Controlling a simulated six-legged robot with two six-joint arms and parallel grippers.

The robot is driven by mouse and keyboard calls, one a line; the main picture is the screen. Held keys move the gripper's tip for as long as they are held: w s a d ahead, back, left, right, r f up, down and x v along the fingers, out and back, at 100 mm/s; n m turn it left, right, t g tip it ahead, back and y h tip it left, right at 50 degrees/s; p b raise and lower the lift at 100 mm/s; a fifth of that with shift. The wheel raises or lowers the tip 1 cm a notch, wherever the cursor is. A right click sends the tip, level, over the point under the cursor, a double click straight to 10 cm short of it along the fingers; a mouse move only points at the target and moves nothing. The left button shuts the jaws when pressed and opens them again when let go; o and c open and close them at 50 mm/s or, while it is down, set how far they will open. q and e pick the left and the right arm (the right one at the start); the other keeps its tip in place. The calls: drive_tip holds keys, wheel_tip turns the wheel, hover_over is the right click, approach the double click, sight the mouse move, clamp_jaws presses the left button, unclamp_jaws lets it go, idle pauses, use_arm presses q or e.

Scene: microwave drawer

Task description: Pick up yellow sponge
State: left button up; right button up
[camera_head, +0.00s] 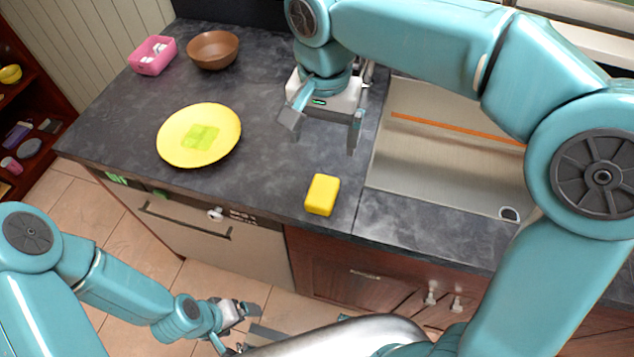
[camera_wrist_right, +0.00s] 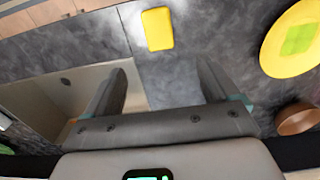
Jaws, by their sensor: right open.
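The yellow sponge (camera_head: 322,195) lies flat on the dark countertop near its front edge, left of the sink. It also shows in the right wrist view (camera_wrist_right: 157,28) at the top, beyond the fingertips. My right gripper (camera_head: 322,131) is open and empty above the counter, behind the sponge and apart from it. Its two spread fingers show in the right wrist view (camera_wrist_right: 160,80). My left gripper (camera_head: 250,322) is low at the bottom of the head view, in front of the cabinets and away from the counter; its jaw state is unclear.
A yellow plate (camera_head: 172,148) with a green patch lies on the counter at left. A brown bowl (camera_head: 213,51) and a pink container (camera_head: 152,56) stand at the back left. The sink (camera_head: 440,160) is at right. Counter around the sponge is clear.

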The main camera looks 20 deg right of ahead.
hover_over(323, 190)
wheel_tip(323, 190, down, 11)
drive_tip(key=shift+w+d+r, duration=0.1)
drive_tip(key=shift+d+r, duration=0.05)
drive_tip(key=shift+r, duration=0.05)
drive_tip(key=shift+s+f, duration=0.25)
drive_tip(key=shift+f, duration=0.25)
drive_tip(key=f, duration=0.4)
drive_tip(key=shift+w+f, duration=0.25)
drive_tip(key=shift+s+a, duration=0.2)
drive_tip(key=shift+w, duration=0.2)
drive_tip(key=c, duration=0.7)
drive_tip(key=shift+s, duration=0.1)
drive_tip(key=c, duration=0.3)
